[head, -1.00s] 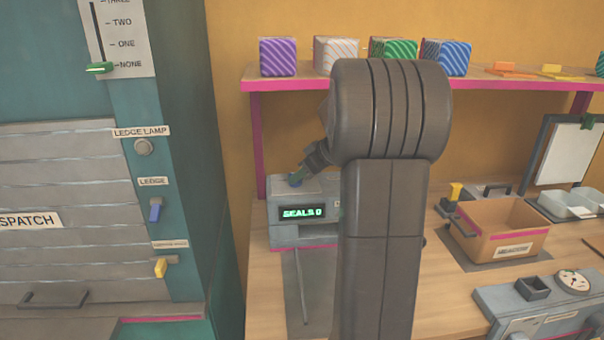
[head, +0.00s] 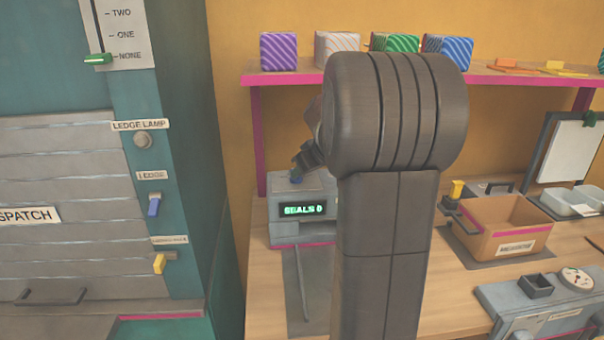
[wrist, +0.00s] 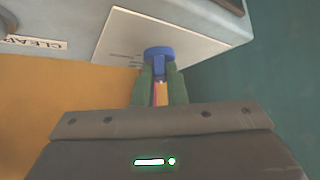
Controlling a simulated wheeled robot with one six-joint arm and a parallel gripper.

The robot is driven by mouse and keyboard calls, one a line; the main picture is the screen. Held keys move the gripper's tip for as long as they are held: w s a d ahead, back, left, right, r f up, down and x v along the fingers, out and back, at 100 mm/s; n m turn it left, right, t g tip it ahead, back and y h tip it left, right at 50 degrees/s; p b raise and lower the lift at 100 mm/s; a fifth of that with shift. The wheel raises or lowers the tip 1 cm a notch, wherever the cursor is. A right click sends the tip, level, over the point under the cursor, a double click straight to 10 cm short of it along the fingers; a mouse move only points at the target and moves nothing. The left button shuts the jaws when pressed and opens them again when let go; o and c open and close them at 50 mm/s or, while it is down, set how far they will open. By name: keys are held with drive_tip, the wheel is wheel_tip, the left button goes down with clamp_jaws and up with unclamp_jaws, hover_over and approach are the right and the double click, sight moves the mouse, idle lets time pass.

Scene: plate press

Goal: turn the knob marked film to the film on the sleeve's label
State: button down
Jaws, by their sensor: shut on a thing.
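The blue knob (wrist: 158,52) sits on a pale plate (wrist: 125,36) with small print too faint to read. The fingers of my gripper (wrist: 160,72) are shut on this knob. The knob's pointer direction cannot be made out. I cannot identify the sleeve or its label in either view.
A "CLEAR" label (wrist: 35,43) is beside the knob plate. A teal cabinet (head: 185,110) with switches stands left.

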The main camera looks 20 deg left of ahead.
drive_tip(key=m+t, duration=0.1)
drive_tip(key=m+h+p, duration=0.1)
drive_tip(key=shift+s+a+r+m+t, duration=0.1)
drive_tip(key=shift+s+a+m+t, duration=0.1)
drive_tip(key=shift+s+m+t, duration=0.15)
drive_tip(key=shift+a+m+t+h+p, duration=0.1)
drive_tip(key=shift+m+t+h+p, duration=0.35)
drive_tip(key=shift+m+h+p, duration=0.25)
drive_tip(key=shift+a+f+m+t+h, duration=0.15)
drive_tip(key=shift+m+t+h, duration=0.25)
drive_tip(key=shift+m, duration=0.55)
drive_tip(key=shift+s+m+h+b, duration=0.1)
drive_tip(key=shift+m+h+b, duration=0.3)
drive_tip(key=shift+m+b, duration=0.3)
drive_tip(key=c, duration=1.5)
unclamp_jaws()
drive_tip(key=shift+o, duration=0.2)
drive_tip(key=v, duration=1.3)
drive_tip(key=shift+s, duration=0.5)
